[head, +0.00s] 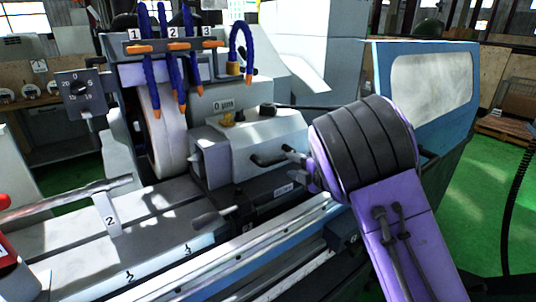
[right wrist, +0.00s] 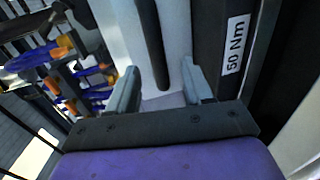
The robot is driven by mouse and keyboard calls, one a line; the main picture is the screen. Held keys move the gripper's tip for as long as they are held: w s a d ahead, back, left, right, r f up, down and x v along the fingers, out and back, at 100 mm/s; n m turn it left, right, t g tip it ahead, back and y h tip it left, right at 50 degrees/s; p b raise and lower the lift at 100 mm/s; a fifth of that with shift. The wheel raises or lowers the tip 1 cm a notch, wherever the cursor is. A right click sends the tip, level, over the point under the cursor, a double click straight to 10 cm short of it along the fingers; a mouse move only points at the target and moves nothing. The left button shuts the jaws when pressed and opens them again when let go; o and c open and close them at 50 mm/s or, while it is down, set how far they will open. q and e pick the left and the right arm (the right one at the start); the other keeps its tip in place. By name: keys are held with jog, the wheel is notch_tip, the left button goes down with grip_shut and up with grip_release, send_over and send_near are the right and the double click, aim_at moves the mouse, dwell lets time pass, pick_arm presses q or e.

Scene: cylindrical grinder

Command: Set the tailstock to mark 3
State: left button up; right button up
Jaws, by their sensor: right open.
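The tailstock (head: 245,142), a grey-white block, stands on the bed beside the grinding wheel. A dark handle (head: 268,160) sticks out of its near side. Along the bed front are mark 3 (head: 188,249) and mark 2 (head: 129,276); which mark the tailstock lines up with, I cannot tell. My right gripper (head: 291,158) is at the tailstock's right front, close to the handle; its own arm partly hides it. In the right wrist view its two fingers (right wrist: 160,88) are apart, with a dark bar (right wrist: 150,45) seen between them, not clamped. My left gripper is not in view.
The grinding wheel (head: 163,130) and blue coolant hoses (head: 165,55) stand behind the bed. A black unit labelled 50 Nm (head: 270,198) and a lever (head: 212,218) sit below the tailstock. Green floor is open at right.

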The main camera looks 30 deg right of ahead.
aim_at(282, 159)
jog(key=w, duration=0.1)
jog(key=w+p, duration=0.2)
jog(key=shift+w+a+r, duration=0.15)
jog(key=shift+w+a, duration=0.1)
jog(key=x, duration=0.2)
jog(key=p+x, duration=0.1)
jog(key=x, duration=0.3)
jog(key=shift+f+p, duration=0.3)
jog(key=shift+f, duration=0.05)
jog(key=shift+s+r, duration=0.2)
jog(key=shift+s, duration=0.1)
jog(key=shift+w+f, duration=0.1)
grip_shut()
